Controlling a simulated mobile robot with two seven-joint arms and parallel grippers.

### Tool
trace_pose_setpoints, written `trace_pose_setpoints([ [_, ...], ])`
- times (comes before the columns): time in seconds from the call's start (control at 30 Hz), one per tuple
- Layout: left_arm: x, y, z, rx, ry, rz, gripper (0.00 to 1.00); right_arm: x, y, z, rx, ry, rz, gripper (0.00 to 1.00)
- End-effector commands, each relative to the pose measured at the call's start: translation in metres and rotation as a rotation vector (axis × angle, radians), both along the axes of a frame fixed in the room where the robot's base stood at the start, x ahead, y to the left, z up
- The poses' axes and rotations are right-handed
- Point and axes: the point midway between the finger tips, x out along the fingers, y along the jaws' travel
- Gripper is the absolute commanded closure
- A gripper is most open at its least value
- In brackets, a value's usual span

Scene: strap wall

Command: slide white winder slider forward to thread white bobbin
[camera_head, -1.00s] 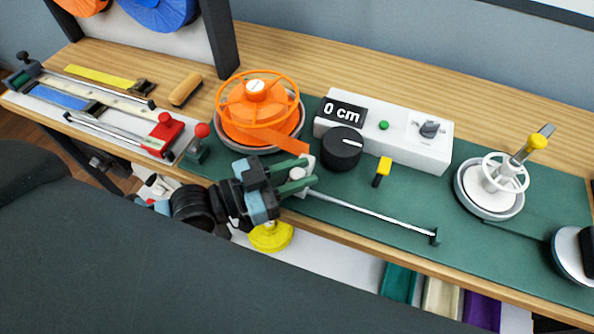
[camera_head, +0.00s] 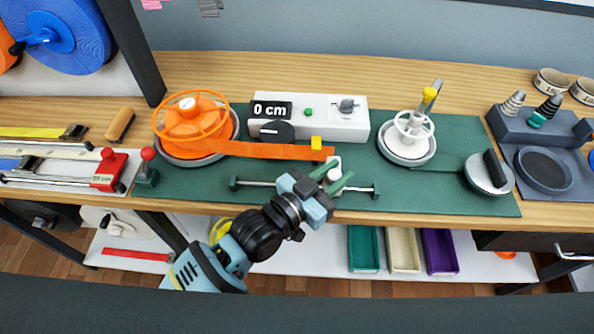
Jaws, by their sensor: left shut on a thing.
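The white winder slider (camera_head: 334,165) sits on a thin metal rail (camera_head: 258,184), right of the rail's middle. My left gripper (camera_head: 333,177) is shut on this slider, with one green finger on each side. An orange strap (camera_head: 270,151) runs from the orange spool (camera_head: 195,130) on the left to the slider. The white bobbin (camera_head: 408,141), with a white spoked wheel on top, stands on a round grey base to the right, apart from the strap end. My right gripper is not in view.
A white counter box (camera_head: 335,118) reading "0 cm" stands behind the strap, with a black knob (camera_head: 277,131). A red-topped lever (camera_head: 147,167) is left of the rail. A round grey disc with a black handle (camera_head: 488,172) lies right of the bobbin. The green mat between slider and bobbin is clear.

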Motion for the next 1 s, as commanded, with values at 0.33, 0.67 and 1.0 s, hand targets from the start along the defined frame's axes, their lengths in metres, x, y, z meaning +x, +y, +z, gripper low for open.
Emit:
trace_pose_setpoints([
  [0.33,-0.002,-0.057,0.002,-0.004,-0.003,0.0,1.0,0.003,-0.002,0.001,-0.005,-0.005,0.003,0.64],
  [0.67,-0.002,-0.067,0.002,-0.004,-0.003,0.0,1.0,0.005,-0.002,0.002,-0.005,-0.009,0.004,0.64],
  [1.0,-0.003,-0.068,0.001,-0.004,-0.003,-0.001,0.57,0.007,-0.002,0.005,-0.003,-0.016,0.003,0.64],
])
